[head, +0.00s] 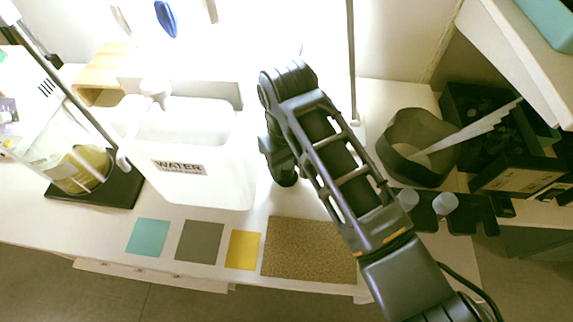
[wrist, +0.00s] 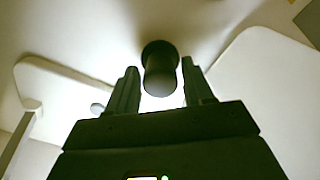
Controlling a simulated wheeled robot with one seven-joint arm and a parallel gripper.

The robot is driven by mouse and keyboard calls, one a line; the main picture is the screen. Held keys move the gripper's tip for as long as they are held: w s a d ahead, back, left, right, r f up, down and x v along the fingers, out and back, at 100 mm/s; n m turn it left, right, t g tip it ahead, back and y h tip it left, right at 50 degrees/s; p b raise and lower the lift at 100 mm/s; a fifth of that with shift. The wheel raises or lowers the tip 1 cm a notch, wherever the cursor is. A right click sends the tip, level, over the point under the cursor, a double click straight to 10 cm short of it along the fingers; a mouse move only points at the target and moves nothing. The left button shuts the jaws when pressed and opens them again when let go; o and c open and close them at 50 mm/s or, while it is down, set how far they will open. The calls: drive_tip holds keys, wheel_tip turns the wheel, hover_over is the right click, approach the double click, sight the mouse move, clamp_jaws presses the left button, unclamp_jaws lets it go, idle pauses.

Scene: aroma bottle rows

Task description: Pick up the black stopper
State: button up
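The black stopper (wrist: 160,72) is a dark, short cylinder with a wider round end, seen in the wrist view against a pale surface. My gripper (wrist: 159,66) has its two fingers apart, one on each side of the stopper, with a narrow gap showing on both sides. In the head view my gripper (head: 278,158) points down over the white counter, to the right of the white WATER container (head: 200,180). There the dark arm hides most of the area around the fingers, and I cannot clearly separate the stopper from the gripper.
Teal (head: 148,236), grey (head: 200,241) and yellow (head: 243,249) squares and a brown mat (head: 305,250) lie along the counter's front. A dark open bin (head: 415,165) stands to the right. A thin upright pole (head: 352,70) rises behind my arm.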

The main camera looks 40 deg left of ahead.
drive_tip(key=c, duration=0.6)
drive_tip(key=shift+r, duration=0.15)
